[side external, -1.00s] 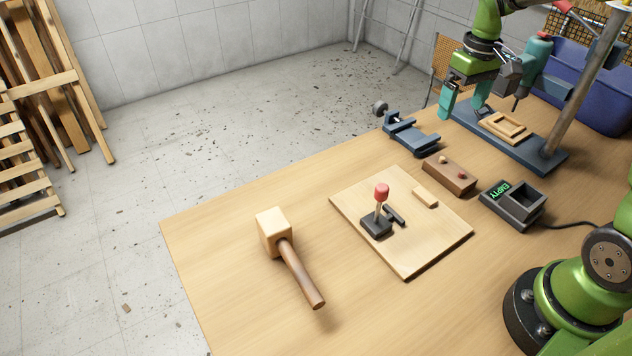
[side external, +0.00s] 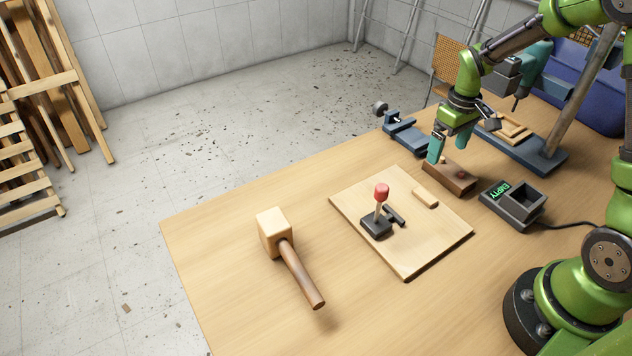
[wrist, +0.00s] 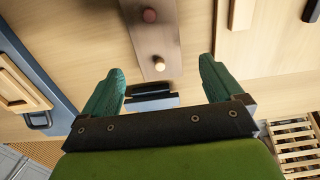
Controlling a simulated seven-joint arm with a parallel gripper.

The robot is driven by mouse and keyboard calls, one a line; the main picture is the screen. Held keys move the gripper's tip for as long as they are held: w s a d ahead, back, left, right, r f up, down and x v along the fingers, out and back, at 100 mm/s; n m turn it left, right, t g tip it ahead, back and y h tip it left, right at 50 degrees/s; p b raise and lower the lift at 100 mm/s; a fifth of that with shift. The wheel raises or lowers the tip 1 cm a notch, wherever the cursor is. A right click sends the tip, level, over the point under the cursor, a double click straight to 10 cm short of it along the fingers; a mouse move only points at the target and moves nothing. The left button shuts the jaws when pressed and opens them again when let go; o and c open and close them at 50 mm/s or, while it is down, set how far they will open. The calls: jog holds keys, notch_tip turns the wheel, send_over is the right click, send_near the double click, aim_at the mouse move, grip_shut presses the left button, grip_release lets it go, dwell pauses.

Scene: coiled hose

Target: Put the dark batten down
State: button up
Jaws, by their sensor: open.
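The dark batten (side external: 394,215) appears to be the short dark bar lying on the pale board (side external: 405,262), close beside the black base of a red-knobbed lever (side external: 381,193). A pale batten (side external: 426,197) lies on the same board, and it also shows in the wrist view (wrist: 240,14). My gripper (side external: 438,152) is open with nothing between its teal fingers. It is above the far-left end of a brown block with two knobs (side external: 459,180), away from the dark batten. The wrist view shows the open fingers (wrist: 160,72) with the block (wrist: 146,32) beyond them.
A blue vise (side external: 408,134) stands at the table's back edge. A drill stand with a blue base (side external: 548,160) is behind my gripper. A grey box marked EMPTY (side external: 513,208) sits right of the board. A wooden mallet (side external: 275,233) lies left; the table's front is clear.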

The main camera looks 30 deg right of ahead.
aim_at(444, 159)
notch_tip(444, 159, down, 4)
jog(key=shift+f, duration=0.15)
jog(key=shift+d, duration=0.1)
jog(key=c, duration=1.3)
jog(key=shift+c, duration=0.2)
